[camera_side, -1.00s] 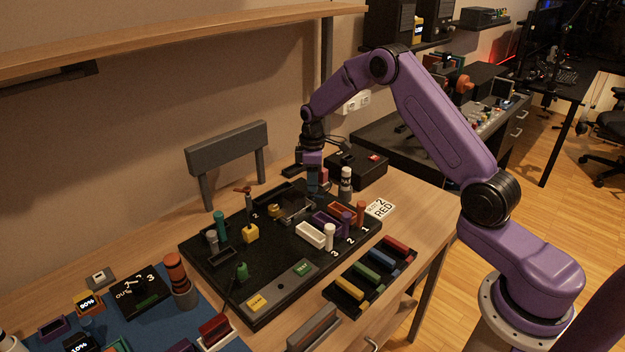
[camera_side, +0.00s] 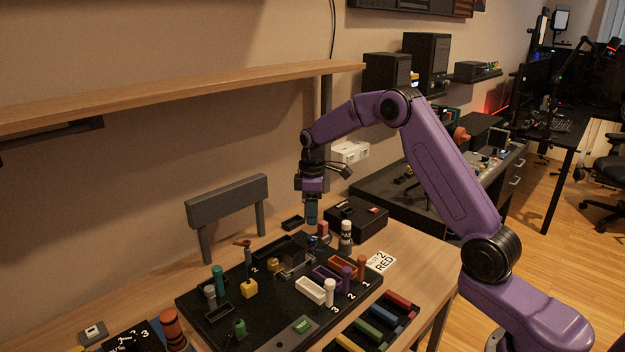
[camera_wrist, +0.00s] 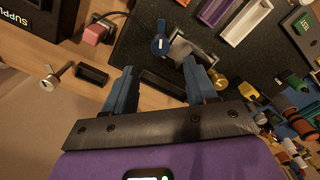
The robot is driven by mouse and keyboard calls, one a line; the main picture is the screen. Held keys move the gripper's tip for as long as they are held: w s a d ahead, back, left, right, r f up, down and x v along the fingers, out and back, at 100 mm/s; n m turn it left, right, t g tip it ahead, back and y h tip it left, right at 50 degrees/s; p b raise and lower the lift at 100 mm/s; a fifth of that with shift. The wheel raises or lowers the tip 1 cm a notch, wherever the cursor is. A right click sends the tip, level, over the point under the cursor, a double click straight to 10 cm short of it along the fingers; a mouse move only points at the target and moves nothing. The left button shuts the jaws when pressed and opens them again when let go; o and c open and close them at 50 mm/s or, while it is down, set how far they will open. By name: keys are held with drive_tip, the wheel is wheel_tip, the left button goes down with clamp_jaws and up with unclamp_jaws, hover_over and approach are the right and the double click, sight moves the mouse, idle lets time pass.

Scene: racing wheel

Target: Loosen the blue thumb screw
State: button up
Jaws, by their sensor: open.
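The blue thumb screw (camera_wrist: 160,42) shows in the wrist view as a blue knob with a pale mark, just beyond my fingertips, beside a grey metal-looking block (camera_wrist: 188,48). In the side view, a small blue spot (camera_side: 312,239) below my gripper may be the same screw, but it is too small to tell. My gripper (camera_wrist: 158,70) is open and empty, with its two blue fingers apart. In the side view my gripper (camera_side: 312,220) hangs above the back part of the black board (camera_side: 262,318), apart from it.
A black box (camera_side: 357,216) stands behind the board. White, purple and orange trays, with upright pegs, lie on the right (camera_side: 312,291). A brass knob (camera_wrist: 218,80) sits right of the screw. A small dark tray (camera_wrist: 91,74) and pink block (camera_wrist: 96,32) lie left.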

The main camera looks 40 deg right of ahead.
wheel_tip(320, 180, up, 10)
idle(0.3)
drive_tip(key=shift+f, duration=0.1)
drive_tip(key=s+a+r+n, duration=0.1)
drive_tip(key=s+a+n, duration=0.1)
drive_tip(key=s+a, duration=1.55)
drive_tip(key=s+d+f+n, duration=0.1)
drive_tip(key=s+d+f, duration=0.1)
drive_tip(key=s, duration=1)
drive_tip(key=s+d+f+n, duration=0.1)
drive_tip(key=s+d+f, duration=0.1)
drive_tip(key=s, duration=1)
drive_tip(key=shift+s+d, duration=0.2)
drive_tip(key=shift+d, duration=0.35)
